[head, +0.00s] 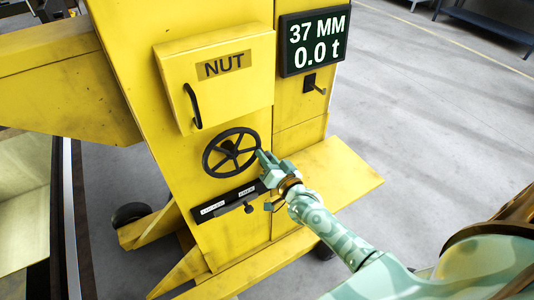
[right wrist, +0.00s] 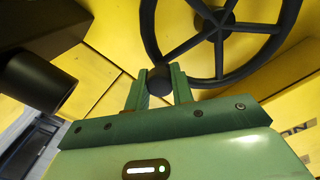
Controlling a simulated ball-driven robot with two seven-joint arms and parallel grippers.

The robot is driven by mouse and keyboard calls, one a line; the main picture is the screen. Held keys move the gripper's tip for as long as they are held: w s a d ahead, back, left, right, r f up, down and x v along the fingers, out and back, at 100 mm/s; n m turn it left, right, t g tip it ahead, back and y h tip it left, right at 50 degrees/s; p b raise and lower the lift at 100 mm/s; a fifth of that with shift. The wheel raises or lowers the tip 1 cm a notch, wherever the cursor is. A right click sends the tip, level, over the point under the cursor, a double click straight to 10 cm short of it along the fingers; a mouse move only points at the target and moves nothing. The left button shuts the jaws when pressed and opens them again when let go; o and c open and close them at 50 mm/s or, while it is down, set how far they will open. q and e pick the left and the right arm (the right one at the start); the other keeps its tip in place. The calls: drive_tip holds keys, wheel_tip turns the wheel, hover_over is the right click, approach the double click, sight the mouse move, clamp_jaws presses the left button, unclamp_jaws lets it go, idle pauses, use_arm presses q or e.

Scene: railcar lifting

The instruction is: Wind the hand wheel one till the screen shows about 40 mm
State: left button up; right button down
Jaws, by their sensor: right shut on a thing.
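The black hand wheel (head: 231,152), a spoked ring, is on the front of the yellow lifting column below the NUT box. In the right wrist view the wheel (right wrist: 218,75) fills the upper right, with a dark round knob (right wrist: 157,80) at its rim. My right gripper (head: 264,160) is at the right side of the wheel. In the wrist view its green fingers (right wrist: 160,88) are shut on the knob from both sides. The screen (head: 314,41) reads 37 MM and 0.0 t. My left gripper is not in view.
A yellow box (head: 217,78) labelled NUT, with a black handle, is above the wheel. A black slotted plate (head: 230,201) with two labels and a small knob lies just below it. Grey floor (head: 420,120) is clear to the right.

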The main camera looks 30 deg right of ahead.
drive_tip(key=a+f+m+b, duration=0.3)
drive_tip(key=a+f+m, duration=0.2)
drive_tip(key=m, duration=0.6)
drive_tip(key=shift+s+a+f+m, duration=0.2)
drive_tip(key=shift+f+m, duration=0.2)
drive_tip(key=shift+f, duration=0.4)
drive_tip(key=c, duration=1.2)
unclamp_jaws()
drive_tip(key=shift+w, duration=0.1)
